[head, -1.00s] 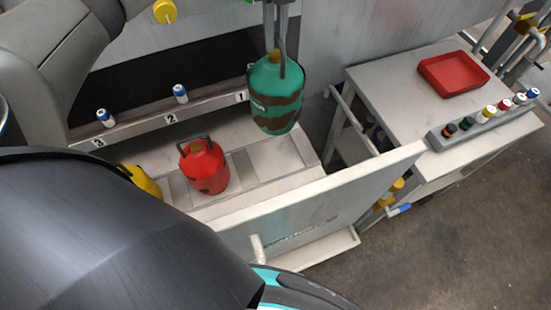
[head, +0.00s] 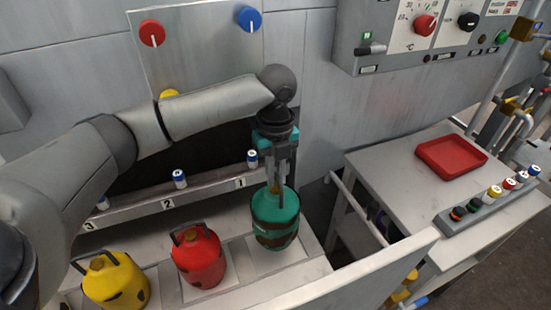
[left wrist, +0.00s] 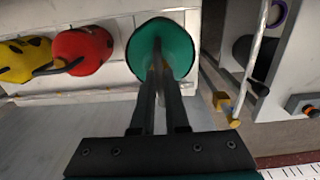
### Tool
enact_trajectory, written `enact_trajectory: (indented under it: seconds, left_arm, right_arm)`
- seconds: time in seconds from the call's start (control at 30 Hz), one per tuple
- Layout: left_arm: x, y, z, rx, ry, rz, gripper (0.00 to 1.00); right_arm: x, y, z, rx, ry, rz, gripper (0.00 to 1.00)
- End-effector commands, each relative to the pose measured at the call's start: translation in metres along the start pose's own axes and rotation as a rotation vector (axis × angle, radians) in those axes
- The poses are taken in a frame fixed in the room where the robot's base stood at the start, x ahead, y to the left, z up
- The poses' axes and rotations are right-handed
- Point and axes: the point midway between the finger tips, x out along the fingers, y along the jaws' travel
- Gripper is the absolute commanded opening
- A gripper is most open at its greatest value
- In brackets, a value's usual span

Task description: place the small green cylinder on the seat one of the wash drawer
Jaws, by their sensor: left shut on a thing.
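The small green cylinder (head: 275,220), teal with brown patches, is upright at the right end of the wash drawer (head: 318,268), at seat one, below the label 1. Whether its base touches the seat is hard to tell; its body hides most of the seat. My left gripper (head: 275,184) points down from above and is shut on the cylinder's top handle. In the left wrist view the green cylinder (left wrist: 160,42) is beyond the fingers (left wrist: 157,75). My right gripper is not in view.
A red cylinder (head: 199,262) and a yellow cylinder (head: 117,285) stand in the drawer to the left. The drawer's front panel (head: 375,275) rises on the near side. A table (head: 385,185) with a red tray (head: 451,158) and several small coloured cylinders is at the right.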

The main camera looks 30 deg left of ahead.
Motion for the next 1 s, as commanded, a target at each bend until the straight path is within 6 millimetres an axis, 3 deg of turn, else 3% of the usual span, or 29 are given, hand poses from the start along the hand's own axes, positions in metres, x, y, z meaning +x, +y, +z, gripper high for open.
enact_trajectory:
  seconds: [0.33, 0.6, 0.97, 1.0]
  left_arm:
    - [0.027, -0.002, 0.001, 0.000, -0.002, -0.007, 0.00]
    - [0.067, -0.002, 0.001, -0.001, -0.002, -0.006, 0.00]
    - [0.075, -0.002, 0.001, 0.001, -0.004, -0.007, 0.00]
    - [0.078, 0.000, 0.000, 0.001, -0.002, 0.000, 0.17]
  right_arm:
    - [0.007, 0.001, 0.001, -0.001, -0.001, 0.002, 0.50]
    - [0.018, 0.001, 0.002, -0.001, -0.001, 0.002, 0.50]
    - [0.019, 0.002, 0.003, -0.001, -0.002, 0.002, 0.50]
    - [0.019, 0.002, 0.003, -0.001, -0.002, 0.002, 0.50]
